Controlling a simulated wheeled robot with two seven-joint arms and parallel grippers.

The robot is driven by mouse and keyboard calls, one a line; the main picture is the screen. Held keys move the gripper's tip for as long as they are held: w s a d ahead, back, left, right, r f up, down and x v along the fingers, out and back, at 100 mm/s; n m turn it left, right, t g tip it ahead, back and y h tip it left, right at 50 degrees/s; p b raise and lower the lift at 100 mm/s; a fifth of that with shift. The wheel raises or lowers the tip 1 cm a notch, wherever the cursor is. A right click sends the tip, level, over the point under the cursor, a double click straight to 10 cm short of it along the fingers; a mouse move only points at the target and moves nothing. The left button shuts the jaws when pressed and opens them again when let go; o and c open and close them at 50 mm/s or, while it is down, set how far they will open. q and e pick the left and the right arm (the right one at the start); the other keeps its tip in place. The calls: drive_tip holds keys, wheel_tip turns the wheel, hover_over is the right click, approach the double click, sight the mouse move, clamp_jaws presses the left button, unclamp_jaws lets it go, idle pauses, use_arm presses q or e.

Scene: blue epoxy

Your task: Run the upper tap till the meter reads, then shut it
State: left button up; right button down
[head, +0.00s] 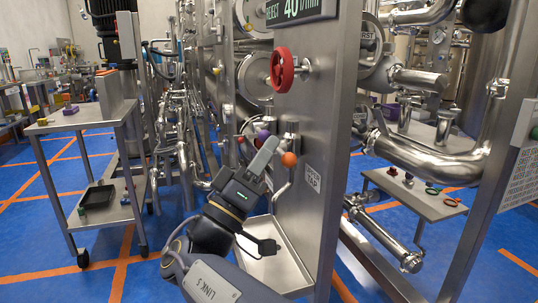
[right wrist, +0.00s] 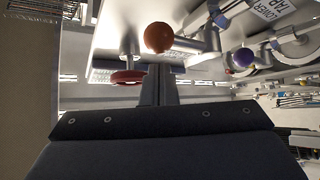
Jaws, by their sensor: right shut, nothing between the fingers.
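The upright steel panel (head: 318,110) carries a tap with an orange ball knob (head: 289,159) and a small label beside it (head: 313,178), hard to read in full. A second knob, purple (head: 262,136), sits farther back. At the panel's top, a display (head: 295,10) shows 40 l/min; its other digits cannot be told. My right gripper (head: 268,148) is shut and empty, its fingertips close to the orange knob's left side. In the right wrist view the orange knob (right wrist: 158,37) lies just beyond the fingers (right wrist: 160,85); contact cannot be told. My left gripper is not in view.
A red handwheel (head: 282,70) stands out from the panel above the knobs. A steel tray (head: 285,268) sits low at the panel's foot. Steel pipes (head: 430,160) fill the right side. A wheeled trolley (head: 75,118) stands at the left, with open blue floor in front.

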drive_tip(key=s+a+f+p, duration=0.1)
drive_tip(key=s+a+f, duration=0.3)
drive_tip(key=a, duration=0.3)
drive_tip(key=shift+f+p, duration=0.35)
drive_tip(key=shift+f, duration=0.1)
drive_tip(key=shift+s, duration=0.1)
